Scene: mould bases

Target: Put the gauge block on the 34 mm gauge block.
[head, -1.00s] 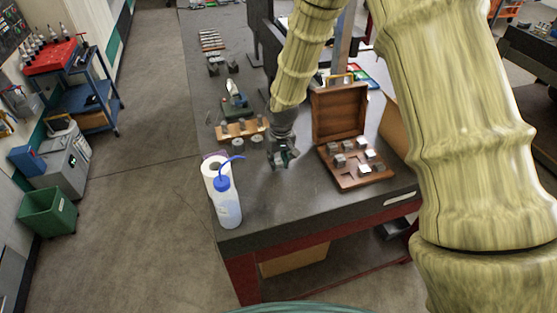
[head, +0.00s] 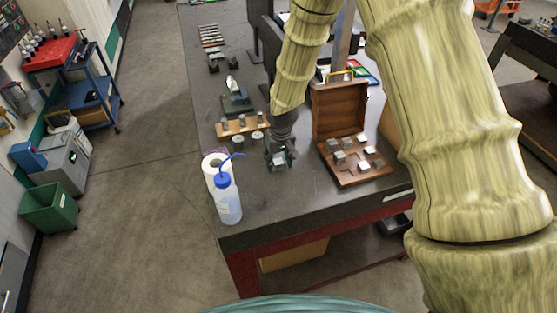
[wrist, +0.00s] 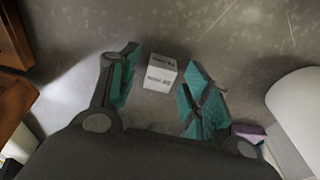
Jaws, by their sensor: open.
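My gripper (head: 281,160) is over the dark bench top, left of the open wooden case. In the wrist view its teal-padded fingers (wrist: 163,95) are apart. A pale gauge block (wrist: 160,74) with dark lettering stands between the fingertips, with a gap visible on each side. The lettering is too small to read, and I cannot tell whether this is one block or two stacked. In the head view the gripper largely hides it. Several metal blocks (head: 364,165) sit in the wooden case (head: 350,184); their sizes are not readable.
A blue-capped wash bottle (head: 227,202) and a paper roll (head: 213,164) stand left of the gripper near the bench edge. A wooden rack (head: 243,127) with metal pieces is behind. The raised case lid (head: 340,110) is close on the right. The bench front is clear.

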